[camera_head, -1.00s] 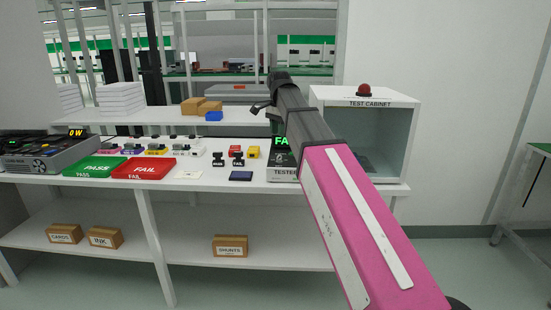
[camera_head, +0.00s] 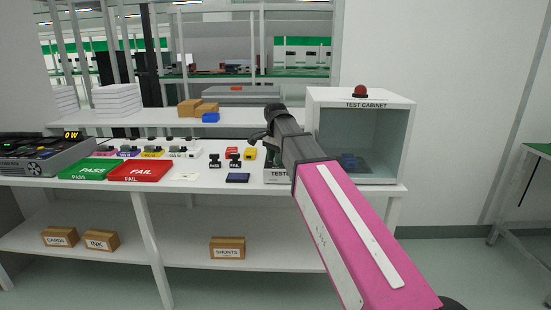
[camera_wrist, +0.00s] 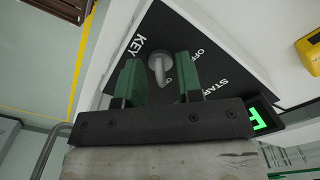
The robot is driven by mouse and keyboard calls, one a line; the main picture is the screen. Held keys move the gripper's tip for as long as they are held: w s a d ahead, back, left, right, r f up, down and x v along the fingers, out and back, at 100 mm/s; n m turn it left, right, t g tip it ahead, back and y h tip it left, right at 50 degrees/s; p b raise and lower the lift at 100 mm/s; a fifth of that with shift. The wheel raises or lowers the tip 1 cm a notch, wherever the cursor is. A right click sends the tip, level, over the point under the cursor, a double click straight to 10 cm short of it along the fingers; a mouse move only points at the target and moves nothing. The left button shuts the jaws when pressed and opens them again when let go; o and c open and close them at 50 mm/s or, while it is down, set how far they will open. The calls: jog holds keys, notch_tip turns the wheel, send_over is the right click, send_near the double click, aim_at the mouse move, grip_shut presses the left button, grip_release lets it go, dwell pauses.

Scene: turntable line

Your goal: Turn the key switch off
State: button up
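In the wrist view, the key switch (camera_wrist: 158,62) is a grey round knob with a bar handle on a black panel marked KEY, with OFF and START lettering beside it. The handle points toward the gripper base in the picture. My gripper (camera_wrist: 160,80) is open. Its two green fingers stand on either side of the handle, with gaps visible; whether they touch it lower down is hidden. In the head view, the tester (camera_head: 279,175) stands on the bench, mostly hidden behind my arm, and the switch and gripper cannot be made out.
The open test cabinet (camera_head: 398,130) with a red lamp (camera_head: 360,91) stands right of the tester. Left of it are stamps (camera_head: 234,161), a dark blue pad (camera_head: 238,178), and the red FAIL tray (camera_head: 140,172). A yellow object (camera_wrist: 312,52) shows at the wrist view's right edge.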

jog(key=shift+c, duration=0.3)
grip_shut()
jog(key=n, duration=0.4)
jog(key=shift+n, duration=0.3)
jog(key=n, duration=0.4)
jog(key=shift+d, duration=0.1)
jog(key=n, duration=0.5)
jog(key=shift+d+n, duration=0.1)
jog(key=shift+n, duration=2)
